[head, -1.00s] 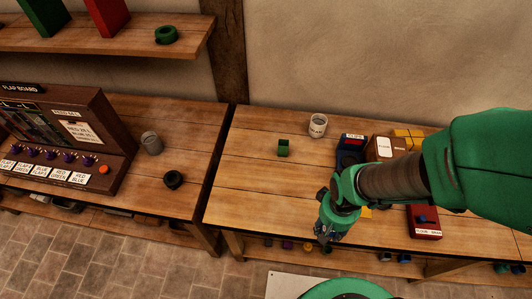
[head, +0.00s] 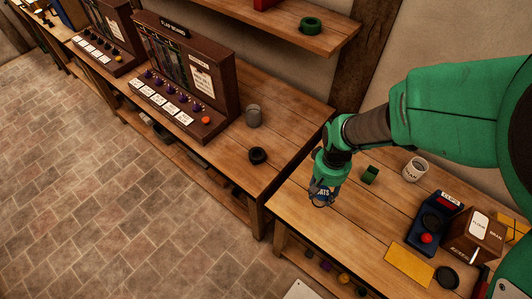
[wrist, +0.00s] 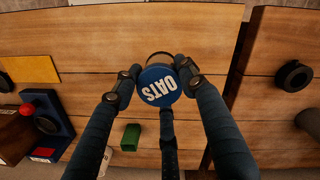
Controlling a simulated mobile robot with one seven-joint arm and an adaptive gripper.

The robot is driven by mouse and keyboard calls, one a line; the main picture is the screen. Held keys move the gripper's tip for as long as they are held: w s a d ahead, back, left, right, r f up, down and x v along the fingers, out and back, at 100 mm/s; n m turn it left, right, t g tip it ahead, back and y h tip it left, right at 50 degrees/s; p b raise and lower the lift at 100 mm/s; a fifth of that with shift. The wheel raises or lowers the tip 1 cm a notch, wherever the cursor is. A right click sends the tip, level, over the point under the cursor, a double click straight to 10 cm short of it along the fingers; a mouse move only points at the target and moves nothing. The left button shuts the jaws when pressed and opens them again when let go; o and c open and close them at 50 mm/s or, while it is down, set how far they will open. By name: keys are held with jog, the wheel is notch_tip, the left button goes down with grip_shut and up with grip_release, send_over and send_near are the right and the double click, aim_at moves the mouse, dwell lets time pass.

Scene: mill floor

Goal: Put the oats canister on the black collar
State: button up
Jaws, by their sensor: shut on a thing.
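The oats canister, with a blue lid lettered OATS (wrist: 160,90), is held between the fingers of my gripper (wrist: 158,72). In the head view the canister (head: 322,194) is partly hidden by my gripper (head: 321,184), over the left end of the right-hand bench. A black collar (head: 258,155) lies on the left-hand bench, left of my gripper and apart from it. It also shows at the right of the wrist view (wrist: 294,76). Another dark round piece (head: 447,278) lies on the right-hand bench.
A grey cup (head: 253,116) stands behind the black collar, beside the flap board (head: 188,78). A narrow gap separates the benches. A green block (head: 370,175), a white cup (head: 415,169), a blue device with a red knob (head: 433,222) and a yellow sheet (head: 410,267) are on the right-hand bench.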

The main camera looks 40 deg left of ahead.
jog(key=s+a+n, duration=0.1)
jog(key=s+a, duration=0.1)
jog(key=a, duration=0.7)
jog(key=s+a+n, duration=0.2)
jog(key=a, duration=0.8)
jog(key=shift+s+a+f, duration=0.2)
jog(key=shift+a+f, duration=0.1)
jog(key=shift+f, duration=0.15)
send_over(257, 153)
jog(key=shift+f, duration=0.75)
jog(key=shift+f, duration=1.75)
jog(key=shift+f, duration=0.15)
